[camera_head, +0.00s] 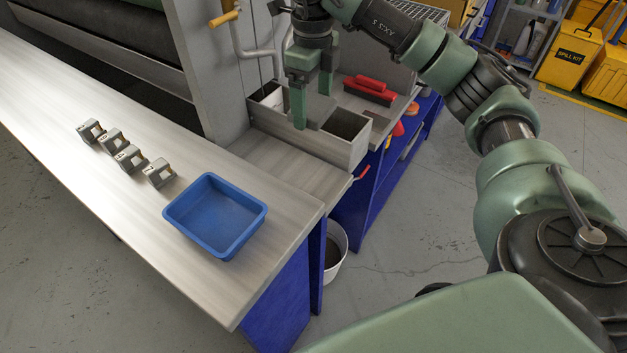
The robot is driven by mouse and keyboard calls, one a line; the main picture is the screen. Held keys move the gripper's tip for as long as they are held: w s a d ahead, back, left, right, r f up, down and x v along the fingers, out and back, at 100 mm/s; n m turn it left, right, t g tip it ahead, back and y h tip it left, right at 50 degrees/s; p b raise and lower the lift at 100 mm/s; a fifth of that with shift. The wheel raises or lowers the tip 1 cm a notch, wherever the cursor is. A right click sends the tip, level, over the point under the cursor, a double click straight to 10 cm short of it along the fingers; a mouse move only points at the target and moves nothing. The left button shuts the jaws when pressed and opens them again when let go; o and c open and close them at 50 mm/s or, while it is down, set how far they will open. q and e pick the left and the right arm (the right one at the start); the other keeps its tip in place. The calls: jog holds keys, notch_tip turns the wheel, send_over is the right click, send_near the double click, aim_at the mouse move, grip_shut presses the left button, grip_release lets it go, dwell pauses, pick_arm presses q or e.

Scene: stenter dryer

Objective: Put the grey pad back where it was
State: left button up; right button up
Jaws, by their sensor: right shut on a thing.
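My right gripper (312,98) points down over the pale open box (305,143) at the end of the bench. It is shut on a grey pad (316,110), which shows as a flat grey piece between the green fingers. The pad is over the middle of the box, between a left opening and a dark right compartment. The fingers partly cover the pad, and I cannot tell whether it touches the box. My left gripper is not in view.
A blue tray (216,214) and several grey metal blocks (131,159) are on the bench. A red-handled brush (370,89) lies behind the box. A white bucket (335,252) stands below.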

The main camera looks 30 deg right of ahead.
jog(key=shift+w+d+f+m, duration=0.1)
jog(key=shift+f+m, duration=0.05)
jog(key=shift+m, duration=0.25)
notch_tip(320, 180, down, 8)
jog(key=b, duration=0.1)
send_over(314, 178)
notch_tip(314, 178, down, 6)
jog(key=shift+f, duration=0.2)
notch_tip(314, 178, down, 5)
jog(key=shift+f+p, duration=0.1)
jog(key=shift+p, duration=0.55)
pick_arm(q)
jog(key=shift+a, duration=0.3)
pick_arm(e)
jog(key=shift+f, duration=0.15)
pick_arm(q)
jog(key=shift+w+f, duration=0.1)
pick_arm(e)
jog(key=o, duration=1)
jog(key=shift+o, duration=0.2)
